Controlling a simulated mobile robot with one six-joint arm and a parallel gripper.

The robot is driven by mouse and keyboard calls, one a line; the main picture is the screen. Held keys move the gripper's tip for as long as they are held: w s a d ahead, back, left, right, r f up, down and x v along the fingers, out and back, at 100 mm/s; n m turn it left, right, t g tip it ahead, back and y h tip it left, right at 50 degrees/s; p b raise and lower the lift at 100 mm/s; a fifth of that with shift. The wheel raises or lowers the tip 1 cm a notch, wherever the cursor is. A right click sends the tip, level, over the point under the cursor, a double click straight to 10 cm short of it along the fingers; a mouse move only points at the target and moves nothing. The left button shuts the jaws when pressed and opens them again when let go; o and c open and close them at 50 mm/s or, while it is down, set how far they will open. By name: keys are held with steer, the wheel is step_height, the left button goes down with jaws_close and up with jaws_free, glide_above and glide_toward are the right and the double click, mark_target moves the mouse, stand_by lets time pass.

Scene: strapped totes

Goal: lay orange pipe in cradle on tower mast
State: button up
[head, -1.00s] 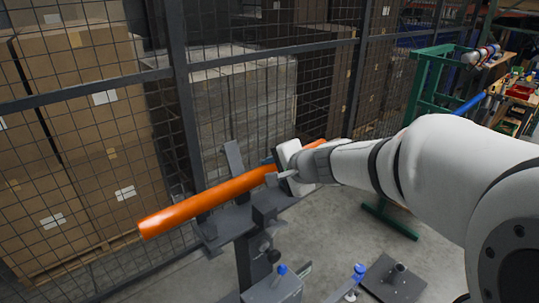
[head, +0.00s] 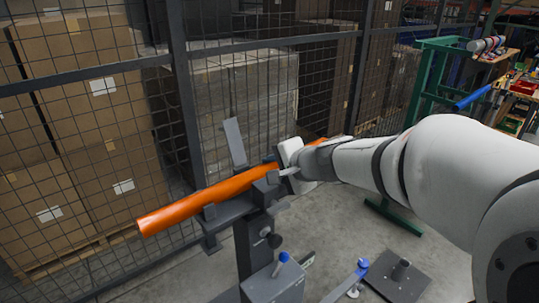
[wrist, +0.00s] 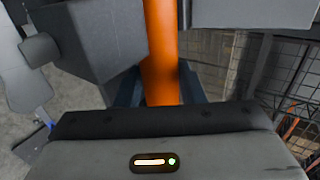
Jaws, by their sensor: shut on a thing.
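The orange pipe (head: 205,201) lies slanted across the head view, its near end sticking out at the left. My gripper (head: 287,166) is shut on the pipe toward its right end, where the wrist hides part of it. The dark grey cradle (head: 238,208) on top of the mast (head: 249,250) is under the pipe. Cradle parts overlap the pipe's front side, and a tilted grey plate (head: 235,141) rises behind it. I cannot tell whether the pipe rests fully on the cradle. In the wrist view the pipe (wrist: 160,50) runs straight away from my gripper.
A wire mesh fence (head: 235,85) stands close behind the mast, with stacked cartons (head: 85,110) beyond it. A grey box with a blue knob (head: 284,257) and a floor plate (head: 398,275) are in front. A green frame (head: 432,90) stands at the right.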

steer(key=shift+r, duration=0.1)
steer(key=o, duration=1.2)
steer(key=shift+o, duration=0.6)
steer(key=shift+f, duration=0.25)
steer(key=shift+s, duration=0.1)
